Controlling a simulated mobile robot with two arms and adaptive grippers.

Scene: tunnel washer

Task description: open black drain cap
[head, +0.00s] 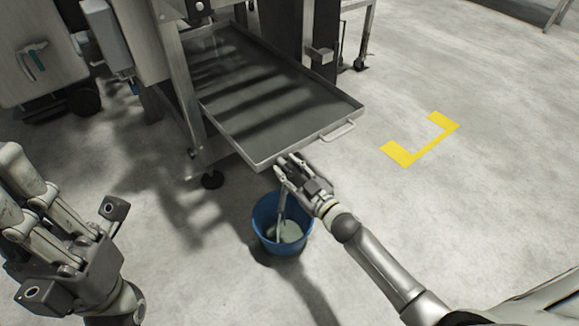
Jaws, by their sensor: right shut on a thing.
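My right gripper (289,172) is at the front edge of the grey metal tray (257,161), above the blue bucket (264,238). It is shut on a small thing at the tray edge. By its place this is the black drain cap, but the fingers hide it and I cannot see its state. A pale narrow shape runs down from the gripper into the bucket; I cannot tell whether it is a finger or liquid. Something pale lies in the bucket. My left gripper (75,250) is at the lower left, its fingertips wide apart and empty, away from the tray.
The tray slopes out from under the machine and has a bar handle (338,131) at its front right. A yellow floor marking (432,143) lies on the right. The floor there is clear.

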